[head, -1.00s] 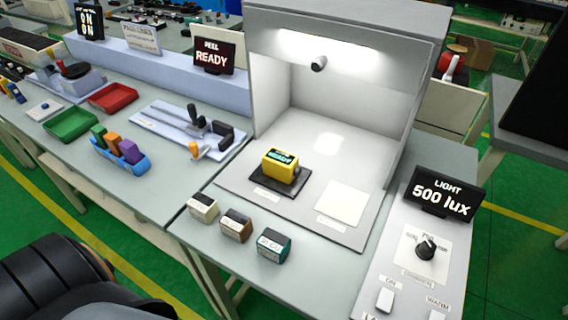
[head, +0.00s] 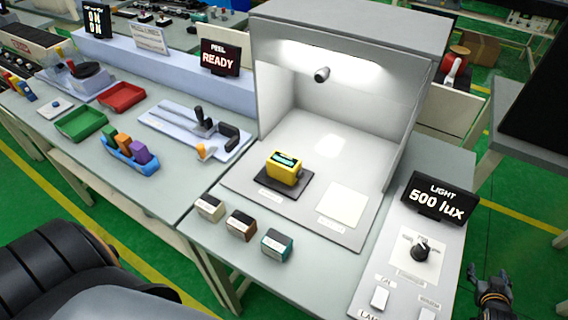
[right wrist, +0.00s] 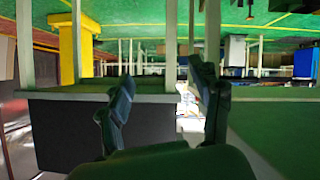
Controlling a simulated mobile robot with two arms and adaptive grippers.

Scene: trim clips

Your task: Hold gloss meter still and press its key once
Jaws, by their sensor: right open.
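The yellow gloss meter (head: 287,167) stands on a dark pad (head: 284,185) inside the lit grey booth. Its small display glows on the upper face; its key is too small to make out. My right gripper (head: 490,280) is at the lower right of the head view, beyond the right edge of the light panel and well apart from the meter. In the right wrist view its two fingers (right wrist: 160,100) are spread with nothing between them. My left gripper is not in view.
A white card (head: 346,204) lies right of the meter. Three small blocks, cream (head: 209,208), brown (head: 241,224) and teal (head: 277,244), stand along the front. The light panel's knob (head: 421,250) and 500 lux display (head: 439,198) are at right. The booth's front is open.

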